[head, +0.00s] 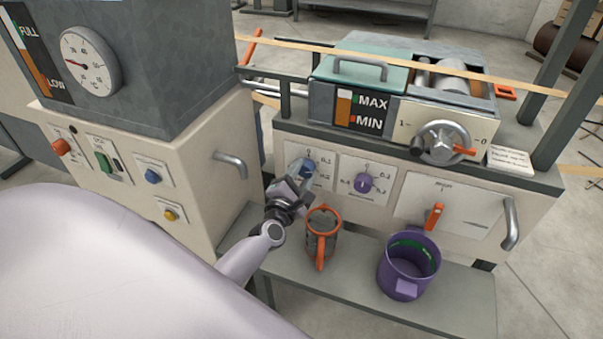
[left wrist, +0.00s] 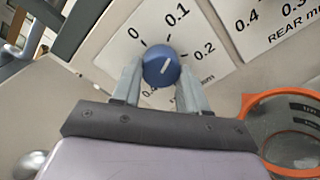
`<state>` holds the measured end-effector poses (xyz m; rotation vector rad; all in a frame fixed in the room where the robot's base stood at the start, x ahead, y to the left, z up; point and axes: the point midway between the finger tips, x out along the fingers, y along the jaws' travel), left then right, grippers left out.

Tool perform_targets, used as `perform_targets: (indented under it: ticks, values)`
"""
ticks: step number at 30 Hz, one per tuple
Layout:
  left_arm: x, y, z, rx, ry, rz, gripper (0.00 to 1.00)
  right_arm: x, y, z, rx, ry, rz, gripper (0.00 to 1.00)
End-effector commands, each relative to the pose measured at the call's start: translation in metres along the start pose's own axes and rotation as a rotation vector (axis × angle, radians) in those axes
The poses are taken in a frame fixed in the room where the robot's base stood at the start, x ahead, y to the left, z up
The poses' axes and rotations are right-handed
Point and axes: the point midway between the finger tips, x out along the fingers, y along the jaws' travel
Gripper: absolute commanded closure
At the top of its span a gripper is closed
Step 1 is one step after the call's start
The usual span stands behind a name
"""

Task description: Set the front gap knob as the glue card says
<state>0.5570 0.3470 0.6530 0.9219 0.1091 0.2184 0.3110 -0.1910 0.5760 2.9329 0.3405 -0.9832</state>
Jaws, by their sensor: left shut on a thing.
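The front gap knob is blue and round (left wrist: 161,66), on a white dial plate marked 0, 0.1, 0.2 and beyond. My left gripper (head: 294,188) is shut on it, one finger on each side in the left wrist view. The knob's white line appears to point right and slightly up, roughly towards 0.2. In the head view the gripper hides part of the dial (head: 310,160). A white card with small print (head: 511,160), perhaps the glue card, lies at the right end of the machine top; I cannot read it. My right gripper is not in view.
A purple rear knob (head: 364,183) is just right of the front one. An orange-rimmed jug (head: 322,232) and a purple pot (head: 409,263) stand on the grey shelf (head: 357,293) below. A metal handwheel (head: 441,142) is above right, and a bar handle (head: 231,163) is to the left.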

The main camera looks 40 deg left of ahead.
Motion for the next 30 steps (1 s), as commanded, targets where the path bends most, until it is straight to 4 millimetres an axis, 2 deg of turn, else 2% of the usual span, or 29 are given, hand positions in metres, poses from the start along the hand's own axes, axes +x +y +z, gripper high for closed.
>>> perform_targets:
  ticks: [30]
  values:
    - [-0.001, 0.004, 0.002, 0.965, 0.001, -0.003, 0.87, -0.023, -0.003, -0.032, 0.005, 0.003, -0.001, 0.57]
